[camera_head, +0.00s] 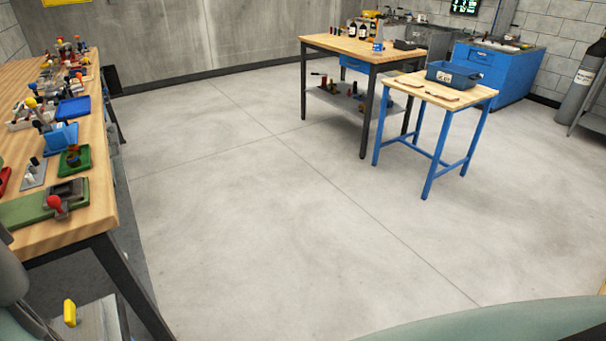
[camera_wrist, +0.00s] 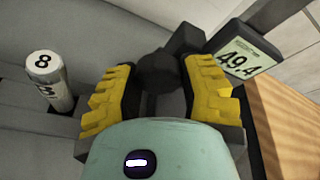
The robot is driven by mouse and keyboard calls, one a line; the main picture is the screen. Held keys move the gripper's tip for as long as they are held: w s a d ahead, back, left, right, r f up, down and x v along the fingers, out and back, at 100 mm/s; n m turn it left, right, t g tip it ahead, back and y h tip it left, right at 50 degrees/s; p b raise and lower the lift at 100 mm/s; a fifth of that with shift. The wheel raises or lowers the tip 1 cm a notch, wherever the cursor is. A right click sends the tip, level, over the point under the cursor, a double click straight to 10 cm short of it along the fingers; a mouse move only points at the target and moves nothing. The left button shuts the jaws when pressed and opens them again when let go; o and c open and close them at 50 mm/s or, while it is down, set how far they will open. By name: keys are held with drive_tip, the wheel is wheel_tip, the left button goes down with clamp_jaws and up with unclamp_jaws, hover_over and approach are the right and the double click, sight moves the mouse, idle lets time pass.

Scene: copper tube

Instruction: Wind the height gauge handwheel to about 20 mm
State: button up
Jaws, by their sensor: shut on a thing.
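In the wrist view, my gripper (camera_wrist: 160,82) has two yellow-padded fingers, one on each side of a dark round knob. I take this knob to be the height gauge handwheel (camera_wrist: 158,68); the gripper is shut on it. Its lower part is hidden by my gripper. A tilted display (camera_wrist: 238,62) at the upper right, beside the dark gauge body, reads about 49.4. I cannot make out the height gauge or my gripper in the head view.
A pale cylinder marked 8 (camera_wrist: 48,82) stands left of my gripper. A wooden edge (camera_wrist: 285,125) lies at right. In the head view, a cluttered workbench (camera_head: 100,190) is at left, and a blue-legged table (camera_head: 408,78) stands back right. The floor between is clear.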

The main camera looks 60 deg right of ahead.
drive_tip(key=shift+f, duration=0.15)
drive_tip(key=shift+s+f+n+t+b, duration=0.1)
drive_tip(key=shift+n+t+b, duration=0.45)
drive_tip(key=shift+n, duration=0.65)
drive_tip(key=shift+n+t+b, duration=0.75)
drive_tip(key=shift+n+b, duration=0.6)
drive_tip(key=shift+n, duration=0.35)
drive_tip(key=o, duration=0.9)
drive_tip(key=shift+a, duration=0.1)
drive_tip(key=shift+r, duration=0.2)
